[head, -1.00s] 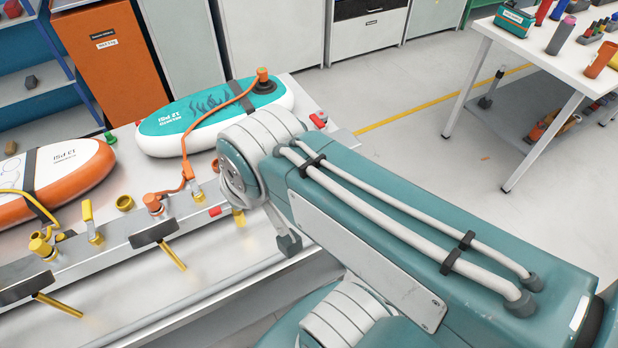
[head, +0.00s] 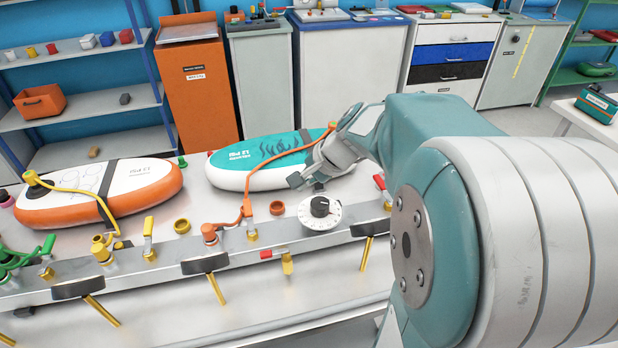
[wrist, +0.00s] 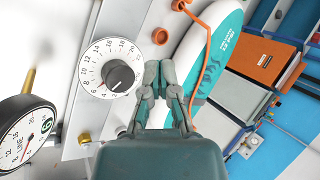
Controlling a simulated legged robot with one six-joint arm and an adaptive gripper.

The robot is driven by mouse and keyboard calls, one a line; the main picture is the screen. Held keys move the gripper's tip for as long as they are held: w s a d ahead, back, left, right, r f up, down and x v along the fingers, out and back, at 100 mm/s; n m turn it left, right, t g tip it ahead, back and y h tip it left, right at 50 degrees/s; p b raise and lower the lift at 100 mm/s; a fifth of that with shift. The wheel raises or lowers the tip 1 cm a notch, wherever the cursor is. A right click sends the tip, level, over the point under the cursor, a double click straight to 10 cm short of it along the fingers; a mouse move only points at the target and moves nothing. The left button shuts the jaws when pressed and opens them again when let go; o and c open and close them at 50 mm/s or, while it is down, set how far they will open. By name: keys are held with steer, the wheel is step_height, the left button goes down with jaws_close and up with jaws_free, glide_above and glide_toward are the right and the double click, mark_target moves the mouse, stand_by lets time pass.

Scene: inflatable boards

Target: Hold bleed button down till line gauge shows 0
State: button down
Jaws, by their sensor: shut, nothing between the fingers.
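My gripper (wrist: 165,72) is shut and empty in the wrist view, just right of a white dial with a black knob (wrist: 118,75), over the bench. In the head view my gripper (head: 296,181) is small, behind the dial (head: 320,212) and in front of the teal board (head: 262,160). The line gauge (wrist: 22,132), a round white face marked LINE with a green mark, shows at the lower left of the wrist view, cut by the edge. I cannot read its needle. I cannot make out which part is the bleed button; a brass stub (wrist: 84,138) sits near the gauge.
A metal manifold rail (head: 150,268) with brass fittings and coloured valve handles runs along the bench. An orange hose (head: 285,155) crosses the teal board. An orange and white board (head: 100,190) lies at left. Cabinets (head: 345,75) and shelves stand behind.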

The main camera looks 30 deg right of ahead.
mark_target(337, 200)
steer(key=w+d+f+m+t, duration=0.1)
steer(key=w+d+f+m, duration=0.1)
steer(key=d, duration=0.4)
steer(key=w+d+f+m+t, duration=0.1)
steer(key=w+d+f+m, duration=0.2)
steer(key=d+m, duration=0.3)
steer(key=shift+d+f, duration=0.6)
steer(key=shift+f, duration=0.05)
steer(key=shift+a+f, duration=0.1)
steer(key=shift+f, duration=4.3)
steer(key=shift+f, duration=0.1)
steer(key=shift+f, duration=0.2)
steer(key=shift+f, duration=0.55)
steer(key=shift+r, duration=0.95)
